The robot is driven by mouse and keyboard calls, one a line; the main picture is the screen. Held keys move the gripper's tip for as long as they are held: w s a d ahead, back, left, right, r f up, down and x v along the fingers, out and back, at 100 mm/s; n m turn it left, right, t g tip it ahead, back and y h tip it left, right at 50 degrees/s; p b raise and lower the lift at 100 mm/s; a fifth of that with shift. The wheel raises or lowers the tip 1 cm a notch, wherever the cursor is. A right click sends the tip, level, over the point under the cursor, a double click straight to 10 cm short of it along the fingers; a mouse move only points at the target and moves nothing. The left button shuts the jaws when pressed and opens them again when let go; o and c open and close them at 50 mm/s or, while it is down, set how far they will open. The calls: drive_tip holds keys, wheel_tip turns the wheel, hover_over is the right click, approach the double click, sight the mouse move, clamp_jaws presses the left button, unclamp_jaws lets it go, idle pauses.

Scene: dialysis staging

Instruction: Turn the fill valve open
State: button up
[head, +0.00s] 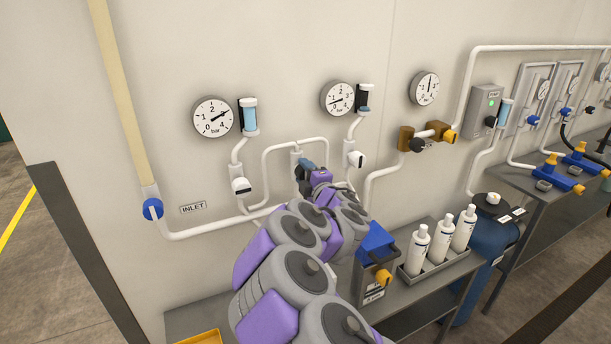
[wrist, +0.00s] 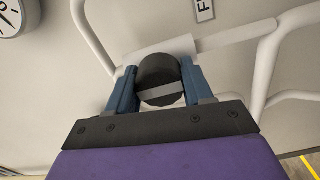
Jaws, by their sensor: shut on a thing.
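The fill valve shows in the wrist view as a round black knob (wrist: 158,72) with a pale stripe across it. The knob sits in front of a white pipe fitting, and its stripe lies nearly level in that picture, roughly along the pipe. My gripper (wrist: 158,88) has its two blue fingers closed on the knob, one on each side. In the head view my gripper (head: 304,172) is at the wall piping, and my purple and grey arm hides most of the valve. A label (wrist: 204,9) starting with F is partly cut off at the top of the wrist view.
Gauges (head: 213,117) and white-handled valves (head: 241,186) are on the wall nearby. Below, a bench holds a blue-topped box (head: 376,241) and a tray (head: 440,264) with white bottles. A blue tank (head: 490,252) stands right.

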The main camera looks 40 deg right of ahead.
drive_tip(key=shift+a+f, duration=0.1)
drive_tip(key=o, duration=1)
drive_tip(key=shift+w+a, duration=0.1)
drive_tip(key=shift+o, duration=0.2)
